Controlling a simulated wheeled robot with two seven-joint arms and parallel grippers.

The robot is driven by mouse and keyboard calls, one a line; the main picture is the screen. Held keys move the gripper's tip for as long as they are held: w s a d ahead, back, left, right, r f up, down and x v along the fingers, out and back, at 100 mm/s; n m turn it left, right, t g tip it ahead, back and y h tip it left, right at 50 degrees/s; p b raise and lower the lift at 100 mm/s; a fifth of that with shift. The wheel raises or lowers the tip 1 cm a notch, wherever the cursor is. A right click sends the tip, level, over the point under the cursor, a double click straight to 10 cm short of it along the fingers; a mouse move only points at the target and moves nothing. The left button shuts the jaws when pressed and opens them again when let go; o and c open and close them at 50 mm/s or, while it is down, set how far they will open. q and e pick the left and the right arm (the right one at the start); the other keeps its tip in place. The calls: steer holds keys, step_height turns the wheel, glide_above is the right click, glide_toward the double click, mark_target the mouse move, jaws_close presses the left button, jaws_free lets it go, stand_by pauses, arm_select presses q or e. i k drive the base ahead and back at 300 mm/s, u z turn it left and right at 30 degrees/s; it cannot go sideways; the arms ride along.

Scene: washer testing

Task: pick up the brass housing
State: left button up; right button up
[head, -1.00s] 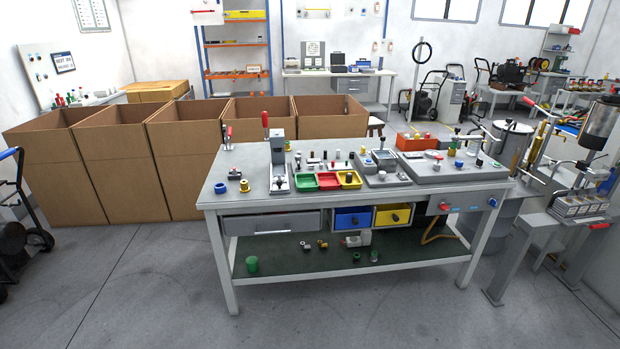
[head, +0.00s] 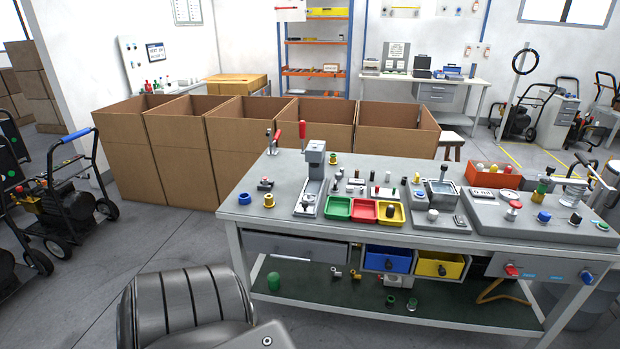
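A small brass-coloured ring-shaped part (head: 269,201) stands on the left end of the grey workbench top (head: 290,226), to the right of a blue ring (head: 244,199). I cannot tell for certain which one is the brass housing. Neither of my grippers is in view.
Green, red and yellow trays (head: 364,211) and a lever press (head: 313,180) stand on the bench. Open cardboard boxes (head: 240,150) line its back left. Wheeled carts (head: 70,195) stand at the left. The floor left of the bench is clear.

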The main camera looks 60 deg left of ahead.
mark_target(269, 203)
steer(key=u, duration=0.05)
steer(key=i, duration=0.95)
steer(key=u, duration=1.05)
steer(key=i, duration=0.75)
steer(key=u, duration=0.85)
